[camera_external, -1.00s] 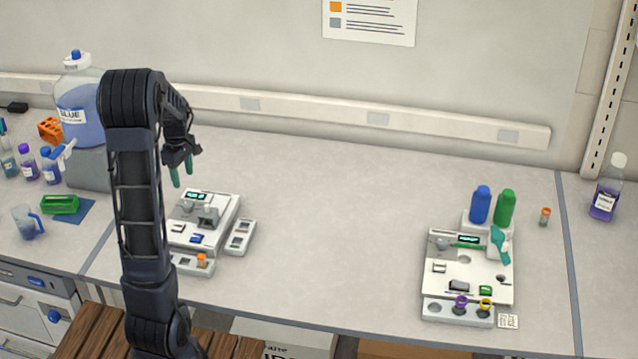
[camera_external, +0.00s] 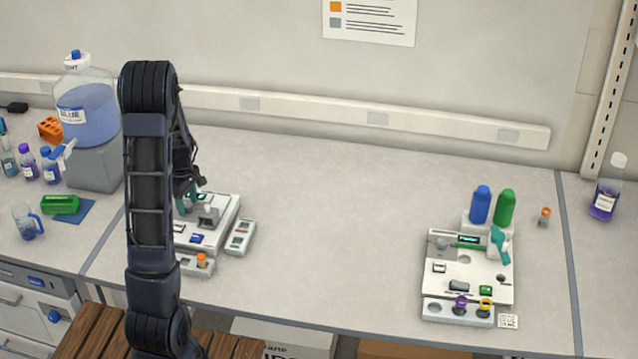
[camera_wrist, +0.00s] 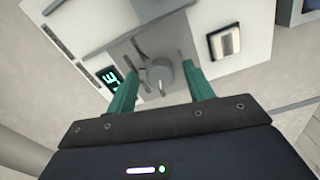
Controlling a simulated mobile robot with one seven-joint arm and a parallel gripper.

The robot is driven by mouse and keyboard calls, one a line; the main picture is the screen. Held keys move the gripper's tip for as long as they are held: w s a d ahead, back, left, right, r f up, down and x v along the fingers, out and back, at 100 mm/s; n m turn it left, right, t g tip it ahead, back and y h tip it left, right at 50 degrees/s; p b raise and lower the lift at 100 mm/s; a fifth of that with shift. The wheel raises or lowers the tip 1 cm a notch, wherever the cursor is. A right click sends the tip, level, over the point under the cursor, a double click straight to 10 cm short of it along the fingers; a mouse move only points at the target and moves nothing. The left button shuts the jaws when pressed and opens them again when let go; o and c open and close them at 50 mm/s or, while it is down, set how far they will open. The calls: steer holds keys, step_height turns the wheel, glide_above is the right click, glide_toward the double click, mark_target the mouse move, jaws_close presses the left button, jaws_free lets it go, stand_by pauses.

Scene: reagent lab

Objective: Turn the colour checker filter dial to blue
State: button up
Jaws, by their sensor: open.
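The colour checker is a white instrument (camera_external: 222,236) on the bench behind my arm; which of the two similar instruments it is I cannot tell from any label. A round grey dial (camera_wrist: 160,76) with a pointer mark shows in the wrist view, with a lit green display (camera_wrist: 112,78) to its left. My gripper (camera_wrist: 160,82) is open, its teal fingers on either side of the dial, not visibly closed on it. In the external view my gripper (camera_external: 186,198) is low over the left side of this instrument, partly hidden by my arm.
A second white instrument (camera_external: 470,272) stands at the right, with a blue bottle (camera_external: 480,205) and a green bottle (camera_external: 505,208) behind it. A large blue jug (camera_external: 92,108) stands at the left. The bench between the instruments is clear.

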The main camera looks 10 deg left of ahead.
steer(key=c, duration=1)
steer(key=shift+o, duration=0.2)
steer(key=shift+m, duration=0.3)
steer(key=m, duration=0.4)
steer(key=shift+m, duration=2)
steer(key=o, duration=1)
steer(key=shift+c, duration=0.2)
